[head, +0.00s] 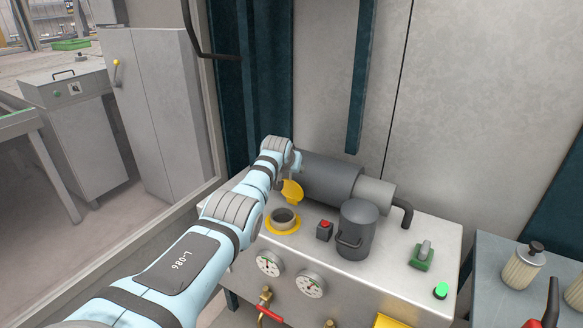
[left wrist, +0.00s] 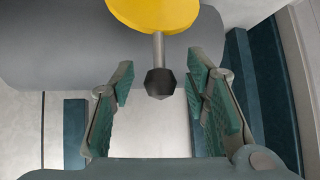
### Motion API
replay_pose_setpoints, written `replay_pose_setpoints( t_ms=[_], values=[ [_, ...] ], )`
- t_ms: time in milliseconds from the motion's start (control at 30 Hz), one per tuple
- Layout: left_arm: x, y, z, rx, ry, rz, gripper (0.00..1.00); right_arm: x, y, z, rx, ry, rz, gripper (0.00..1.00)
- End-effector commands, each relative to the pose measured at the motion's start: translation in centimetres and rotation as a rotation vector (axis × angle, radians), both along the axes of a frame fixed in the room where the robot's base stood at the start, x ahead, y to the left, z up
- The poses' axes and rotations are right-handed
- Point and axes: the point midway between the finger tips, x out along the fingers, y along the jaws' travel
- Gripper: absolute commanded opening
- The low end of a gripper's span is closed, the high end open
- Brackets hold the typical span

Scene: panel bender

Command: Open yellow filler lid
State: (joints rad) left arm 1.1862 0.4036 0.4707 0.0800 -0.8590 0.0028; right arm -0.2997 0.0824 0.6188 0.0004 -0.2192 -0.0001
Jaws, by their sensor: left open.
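The yellow filler lid (head: 292,190) stands tilted up behind the filler neck (head: 283,217) on the light tank top. The neck's mouth is uncovered, with a yellow ring around its base. In the left wrist view the lid (left wrist: 155,12) shows at the top, with a grey stem and a dark knob (left wrist: 160,83) pointing down between my fingers. My left gripper (left wrist: 161,92) is open, with a finger on each side of the knob and visible gaps to it. In the head view my left wrist is just above and behind the lid, and the fingers are mostly hidden. My right gripper is not in view.
A dark grey motor cylinder (head: 330,178) lies right behind the lid. A green-based switch (head: 421,257) sits farther right.

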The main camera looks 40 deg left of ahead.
Motion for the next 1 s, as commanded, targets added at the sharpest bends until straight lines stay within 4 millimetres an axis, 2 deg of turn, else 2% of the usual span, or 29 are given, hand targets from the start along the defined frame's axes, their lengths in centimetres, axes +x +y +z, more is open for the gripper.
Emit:
replay_pose_setpoints(
  t_ms=[267,600,700,1000],
  values=[
    [-1.4,-0.5,1.5,0.003,-0.003,0.001,0.42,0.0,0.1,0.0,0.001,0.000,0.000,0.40],
    [-6.7,-3.0,6.7,0.002,-0.001,0.001,0.42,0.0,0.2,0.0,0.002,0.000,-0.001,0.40],
    [-7.6,-3.5,7.7,0.000,0.000,0.000,0.42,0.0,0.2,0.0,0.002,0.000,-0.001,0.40],
    [-8.0,-3.6,8.0,0.000,0.001,0.001,0.42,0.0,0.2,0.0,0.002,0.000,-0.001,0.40]
  ],
)
